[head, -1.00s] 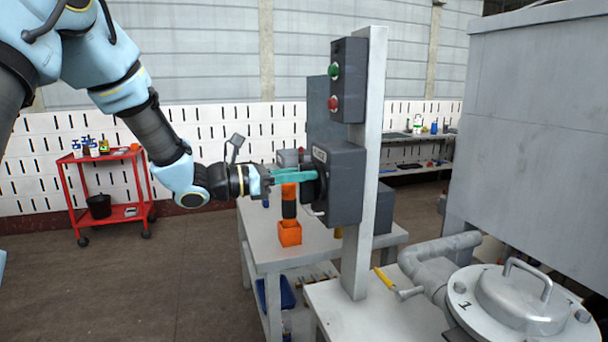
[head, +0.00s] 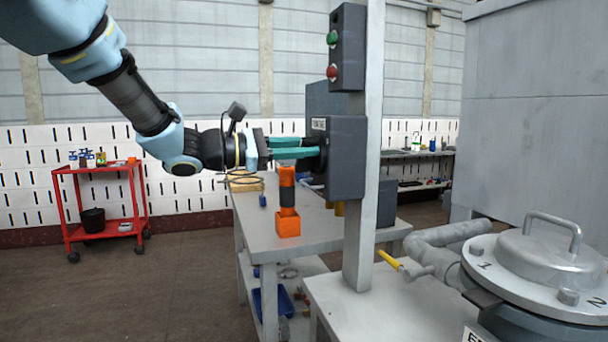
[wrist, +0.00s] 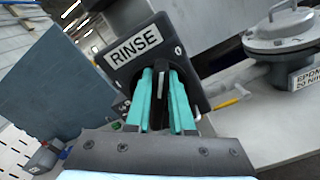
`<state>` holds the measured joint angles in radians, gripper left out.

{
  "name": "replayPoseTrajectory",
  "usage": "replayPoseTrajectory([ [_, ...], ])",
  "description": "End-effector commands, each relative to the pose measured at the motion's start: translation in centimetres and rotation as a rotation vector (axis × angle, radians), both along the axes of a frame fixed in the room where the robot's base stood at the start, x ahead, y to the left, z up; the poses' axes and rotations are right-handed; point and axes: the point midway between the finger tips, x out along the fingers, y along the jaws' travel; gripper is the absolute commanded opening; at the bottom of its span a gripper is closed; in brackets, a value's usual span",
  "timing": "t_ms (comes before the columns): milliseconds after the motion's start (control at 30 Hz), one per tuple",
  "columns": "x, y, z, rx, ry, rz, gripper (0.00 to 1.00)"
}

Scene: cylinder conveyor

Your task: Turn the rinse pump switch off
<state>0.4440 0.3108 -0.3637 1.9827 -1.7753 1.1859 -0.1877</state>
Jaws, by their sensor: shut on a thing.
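The rinse pump switch is a dark grey box (head: 346,160) on a pale post, with a white label that reads RINSE in the wrist view (wrist: 138,45). Its black knob (wrist: 162,75) shows between my teal fingers in the wrist view. My gripper (head: 318,147) reaches the box's left-facing front from the left, with its fingers level. In the wrist view my gripper (wrist: 163,85) is shut on the knob, one finger on each side.
Above the switch, a box carries a green button (head: 332,38) and a red button (head: 332,72). An orange and black object (head: 288,215) stands on the table below my gripper. A lidded vessel (head: 535,262) and pipe are at right. A red cart (head: 105,215) stands far left.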

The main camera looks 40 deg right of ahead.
Motion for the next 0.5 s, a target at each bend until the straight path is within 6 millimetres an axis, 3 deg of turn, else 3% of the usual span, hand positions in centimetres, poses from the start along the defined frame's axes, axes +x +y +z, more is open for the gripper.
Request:
replayPoseTrajectory([
  [33,-0.13,0.07,-1.16,-0.019,-0.047,-0.001,0.0],
  [500,-0.75,0.31,-2.04,-0.181,-0.462,-0.001,0.0],
])
